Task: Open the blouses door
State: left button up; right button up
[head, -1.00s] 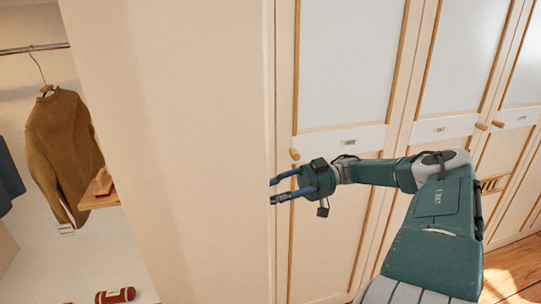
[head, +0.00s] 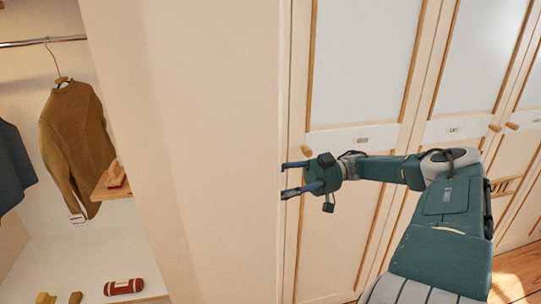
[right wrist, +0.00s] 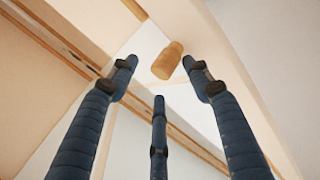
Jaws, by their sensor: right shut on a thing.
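Tall cream wardrobe doors with pale upper panels and wooden trim stand in the head view. The nearest full-face door (head: 365,75) bears a small label (head: 361,140), too small to read, so I cannot tell which is the blouses door. A wooden knob (head: 307,151) shows on its left side. My right gripper (head: 287,179) is beside a vertical cream edge, below that knob in the picture. My left gripper is out of view.
A broad cream panel (head: 190,150) stands left of my right gripper. Beyond it is an open compartment with a hanging brown sweater (head: 75,140), a small wooden shelf (head: 112,188) and a red rolled item (head: 123,286). Further doors with knobs stand at right.

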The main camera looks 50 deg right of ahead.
jog(key=v, duration=0.7)
jog(key=shift+d, duration=0.2)
jog(key=shift+s, duration=0.15)
dwell(0.4)
